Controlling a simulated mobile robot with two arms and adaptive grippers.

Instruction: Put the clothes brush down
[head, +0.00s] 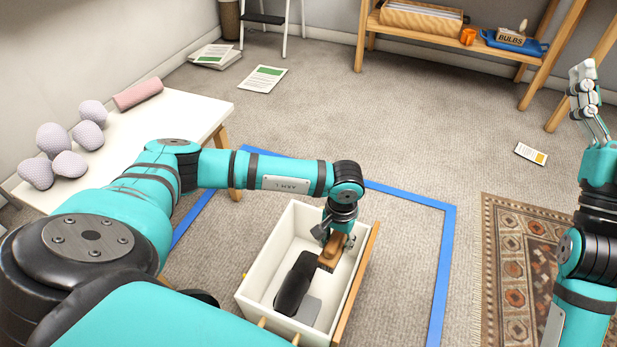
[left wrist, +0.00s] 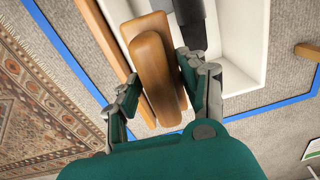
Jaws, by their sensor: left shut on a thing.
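The clothes brush (head: 330,251) is a brown wooden block with a rounded back. It also shows in the left wrist view (left wrist: 150,58). My left gripper (head: 338,232) points down and is shut on the brush, one finger on each side of it in the left wrist view (left wrist: 162,85). The brush is over the right part of a white box (head: 262,268) with a wooden right side. I cannot tell whether it touches the box floor. My right gripper (head: 588,92) is raised at the far right, away from the box; its finger state is unclear.
A black object (head: 294,285) lies in the box, left of the brush. Blue tape (head: 440,270) frames the carpet around the box. A white table (head: 175,115) with several lilac lumpy things stands left. A patterned rug (head: 515,255) lies right; a wooden shelf (head: 420,32) stands behind.

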